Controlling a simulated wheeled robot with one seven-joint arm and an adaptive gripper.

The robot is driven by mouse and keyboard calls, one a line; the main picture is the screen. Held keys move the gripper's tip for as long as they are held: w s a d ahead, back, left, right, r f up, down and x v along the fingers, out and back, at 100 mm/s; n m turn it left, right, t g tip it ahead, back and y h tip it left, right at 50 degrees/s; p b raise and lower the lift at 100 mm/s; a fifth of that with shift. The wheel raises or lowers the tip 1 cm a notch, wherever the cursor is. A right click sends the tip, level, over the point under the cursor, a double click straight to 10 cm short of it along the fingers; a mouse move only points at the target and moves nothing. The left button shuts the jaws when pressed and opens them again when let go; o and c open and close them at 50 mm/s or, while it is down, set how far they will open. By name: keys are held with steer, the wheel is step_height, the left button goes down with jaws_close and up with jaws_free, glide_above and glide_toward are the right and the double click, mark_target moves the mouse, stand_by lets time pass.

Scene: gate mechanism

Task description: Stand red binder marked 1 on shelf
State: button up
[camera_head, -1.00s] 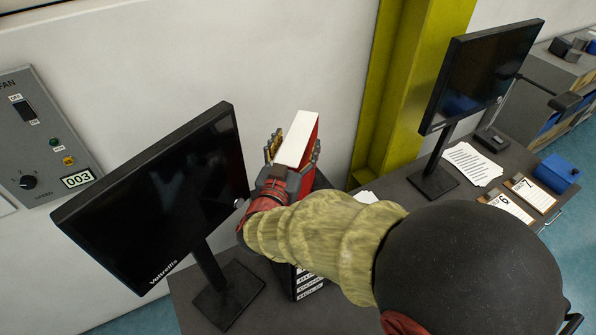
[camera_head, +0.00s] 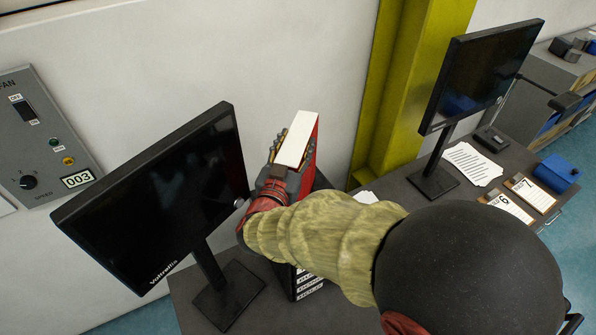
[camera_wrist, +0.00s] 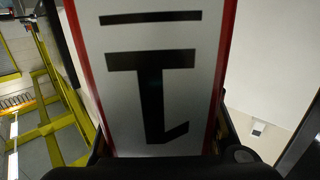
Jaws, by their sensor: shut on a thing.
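The red binder (camera_head: 309,147) is upright between the two monitors, close to the wall, with its white edge facing up in the head view. My gripper (camera_head: 282,160) is shut on it from the near side. In the wrist view the binder's white spine (camera_wrist: 150,35) fills the middle, with a black 1 upside down and red edges on both sides. Dark parts of my gripper (camera_wrist: 160,165) show along the bottom. The shelf is not clearly seen. A dark unit with white labels (camera_head: 308,284) shows partly behind my arm, and the binder's lower end is hidden.
A black monitor (camera_head: 165,200) stands close on the left, and another (camera_head: 490,75) at the right. A yellow column (camera_head: 405,90) rises behind. Papers (camera_head: 472,163), clipboards (camera_head: 530,193) and a blue box (camera_head: 557,173) lie on the desk at right.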

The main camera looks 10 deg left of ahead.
jaws_close()
steer(key=shift+r, duration=0.2)
